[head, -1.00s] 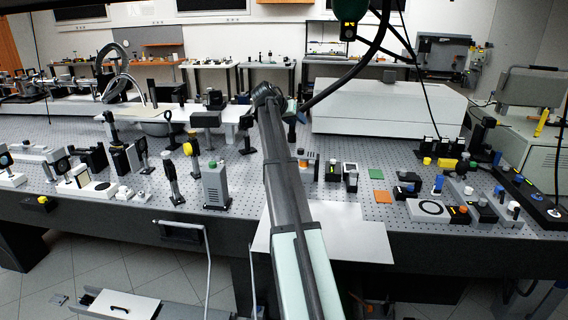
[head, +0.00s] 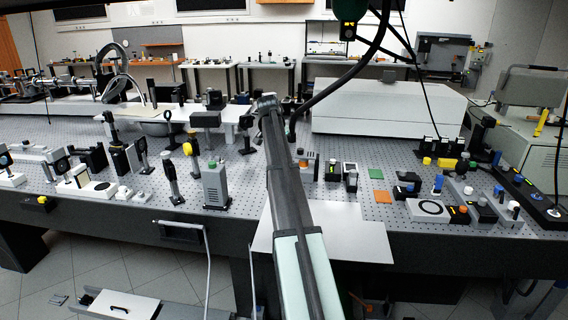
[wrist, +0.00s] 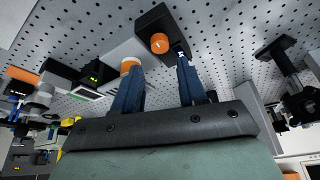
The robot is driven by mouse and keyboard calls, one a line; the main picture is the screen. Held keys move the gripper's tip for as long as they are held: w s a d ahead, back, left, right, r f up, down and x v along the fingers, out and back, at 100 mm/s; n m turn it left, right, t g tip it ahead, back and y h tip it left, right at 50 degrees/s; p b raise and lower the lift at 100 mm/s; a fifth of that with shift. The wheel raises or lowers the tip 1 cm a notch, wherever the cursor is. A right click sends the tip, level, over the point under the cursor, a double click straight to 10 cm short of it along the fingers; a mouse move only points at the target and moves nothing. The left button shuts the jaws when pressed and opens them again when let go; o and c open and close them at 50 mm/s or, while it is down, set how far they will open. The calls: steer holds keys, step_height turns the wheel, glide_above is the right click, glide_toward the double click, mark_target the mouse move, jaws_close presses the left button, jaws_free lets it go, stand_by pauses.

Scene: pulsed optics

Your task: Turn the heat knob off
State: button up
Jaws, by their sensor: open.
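In the wrist view, an orange knob (wrist: 160,43) with a pale mark stands on a black box (wrist: 155,20). A second knob, orange with a white top (wrist: 131,65), stands close to the left finger. No readable label shows which one is the heat knob. My gripper (wrist: 158,76) has its two blue fingers apart, with nothing held between them. The orange knob on the black box appears just beyond the gap between the fingertips; contact cannot be made out. In the head view my arm hides the gripper, and an orange-banded device (head: 308,162) shows beside the arm.
A small device with a green display (wrist: 94,72) is left of the fingers, and a dark post mount (wrist: 285,60) is at the right. In the head view, a grey box (head: 215,185) stands left of my arm and a long white housing (head: 385,108) behind it.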

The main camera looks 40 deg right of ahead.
steer(key=x, duration=0.8)
steer(key=shift+d, duration=0.1)
steer(key=shift+c, duration=0.4)
jaws_close()
steer(key=shift+n, duration=0.8)
steer(key=shift+o, duration=0.4)
jaws_free()
steer(key=shift+t, duration=0.3)
